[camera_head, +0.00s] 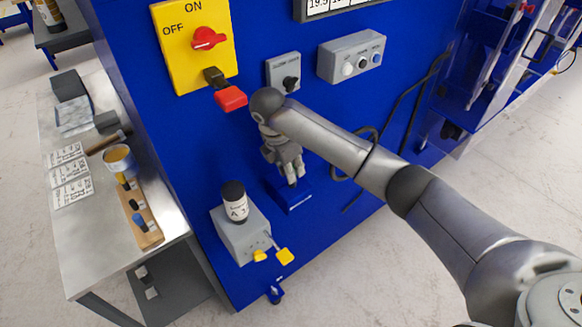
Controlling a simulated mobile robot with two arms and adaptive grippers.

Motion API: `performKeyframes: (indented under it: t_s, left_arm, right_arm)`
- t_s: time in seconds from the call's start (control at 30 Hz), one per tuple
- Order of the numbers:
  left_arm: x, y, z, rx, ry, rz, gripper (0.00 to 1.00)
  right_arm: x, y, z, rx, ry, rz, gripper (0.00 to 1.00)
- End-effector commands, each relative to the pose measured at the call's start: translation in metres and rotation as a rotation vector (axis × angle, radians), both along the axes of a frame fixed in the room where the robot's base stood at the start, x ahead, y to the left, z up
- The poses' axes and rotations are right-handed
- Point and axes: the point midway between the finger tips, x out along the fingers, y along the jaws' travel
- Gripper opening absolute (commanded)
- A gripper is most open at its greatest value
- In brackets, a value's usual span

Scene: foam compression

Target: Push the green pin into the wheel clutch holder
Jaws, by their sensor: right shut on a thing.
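My right gripper (288,172) is in front of the blue machine panel, with its fingers pointing down. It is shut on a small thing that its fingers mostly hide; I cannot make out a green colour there. Just below the fingertips, a small blue block (294,201) juts out from the panel; I cannot tell whether it is the wheel clutch holder. I cannot tell whether the held thing touches this block. No green pin shows clearly. My left gripper is not in view.
A yellow ON/OFF plate (180,62) with a red knob, a red-ended lever (231,98) and grey control boxes (351,57) are above. A grey box (240,238) carrying a black-capped bottle (236,203) juts out lower left. A metal table (90,235) stands left.

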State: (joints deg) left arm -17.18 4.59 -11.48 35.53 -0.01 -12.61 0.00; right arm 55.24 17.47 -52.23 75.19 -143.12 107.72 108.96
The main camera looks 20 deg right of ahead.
Motion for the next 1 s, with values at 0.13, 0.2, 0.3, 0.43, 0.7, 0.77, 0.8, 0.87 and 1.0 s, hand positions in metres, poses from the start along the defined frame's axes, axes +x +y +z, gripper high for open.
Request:
performKeyframes:
  t_s: [0.13,0.2,0.3,0.43,0.7,0.77,0.8,0.87,1.0]
  left_arm:
    - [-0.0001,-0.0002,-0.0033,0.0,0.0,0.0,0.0]
    - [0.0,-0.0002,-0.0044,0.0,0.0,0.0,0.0]
    - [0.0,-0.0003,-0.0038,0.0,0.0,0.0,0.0]
    - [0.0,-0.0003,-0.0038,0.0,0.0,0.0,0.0]
    - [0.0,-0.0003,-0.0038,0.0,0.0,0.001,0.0]
    - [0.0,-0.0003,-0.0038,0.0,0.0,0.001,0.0]
    - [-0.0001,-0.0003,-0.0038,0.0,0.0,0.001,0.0]
    - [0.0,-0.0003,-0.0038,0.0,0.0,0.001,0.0]
    - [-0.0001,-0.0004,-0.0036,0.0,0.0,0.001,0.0]
  right_arm:
    - [0.0001,-0.0002,-0.0039,0.0,0.0,0.0,0.0]
    - [0.0001,-0.0003,-0.0052,0.0,0.0,0.0,0.0]
    - [0.0001,-0.0002,-0.0049,0.0,0.0,0.0,0.27]
    - [-0.0001,-0.0001,-0.0049,0.0,0.0,0.0,0.44]
    - [-0.0001,-0.0001,-0.005,0.0,0.001,0.0,0.45]
    - [-0.0001,-0.0001,-0.005,0.0,0.001,0.0,0.45]
    - [-0.0001,-0.0001,-0.005,0.0,0.001,0.0,0.45]
    - [-0.0001,-0.0001,-0.005,0.0,0.001,0.0,0.45]
    - [-0.0001,0.0,-0.0047,0.0,0.0,0.0,0.45]
